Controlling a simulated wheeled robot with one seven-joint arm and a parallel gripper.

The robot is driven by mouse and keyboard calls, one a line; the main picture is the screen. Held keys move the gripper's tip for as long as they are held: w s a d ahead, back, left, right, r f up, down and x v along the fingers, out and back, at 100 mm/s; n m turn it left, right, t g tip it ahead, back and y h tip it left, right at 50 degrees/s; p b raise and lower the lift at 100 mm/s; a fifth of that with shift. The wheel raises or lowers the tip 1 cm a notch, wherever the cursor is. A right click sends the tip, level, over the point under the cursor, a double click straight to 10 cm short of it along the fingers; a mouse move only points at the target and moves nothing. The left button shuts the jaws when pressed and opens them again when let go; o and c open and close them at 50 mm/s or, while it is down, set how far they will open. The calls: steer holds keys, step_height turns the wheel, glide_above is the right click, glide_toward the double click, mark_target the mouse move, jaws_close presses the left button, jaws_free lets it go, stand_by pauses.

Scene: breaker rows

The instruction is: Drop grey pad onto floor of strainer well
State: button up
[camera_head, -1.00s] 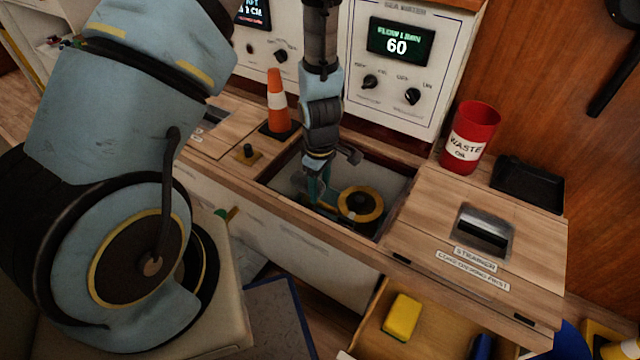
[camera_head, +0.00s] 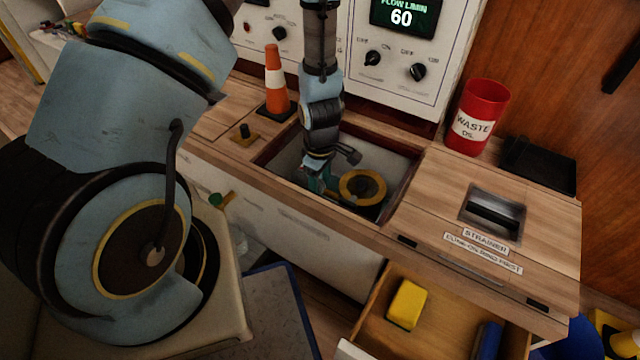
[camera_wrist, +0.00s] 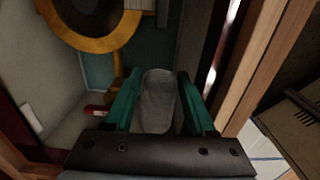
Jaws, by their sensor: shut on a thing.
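The strainer well (camera_head: 398,165) is the open square hole in the wooden counter, with pale inner walls. A yellow-rimmed ring with a dark centre (camera_head: 363,187) sits in it; part of it also shows at the upper left of the wrist view (camera_wrist: 95,42). My gripper (camera_head: 321,186) reaches down into the well, left of the ring in the head view. In the wrist view its green fingers (camera_wrist: 152,82) are shut on the grey pad (camera_wrist: 157,104), which is rounded and upright between them. The arm hides the pad in the head view. The gap beneath the pad is unclear.
The well's wooden edge (camera_wrist: 255,65) runs close to the right of the fingers. An orange cone (camera_head: 275,85) stands behind left, a red waste can (camera_head: 480,110) behind right. A lid panel labelled strainer (camera_head: 440,195) lies right. An open drawer below holds a yellow block (camera_head: 407,304).

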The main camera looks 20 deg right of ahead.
steer(key=o, duration=1.3)
steer(key=shift+o, duration=0.6)
steer(key=shift+a, duration=0.1)
steer(key=shift+s, duration=0.1)
step_height(320, 180, up, 11)
steer(key=p, duration=0.3)
steer(key=shift+p, duration=0.3)
steer(key=shift+f, duration=0.1)
steer(key=shift+w, duration=0.2)
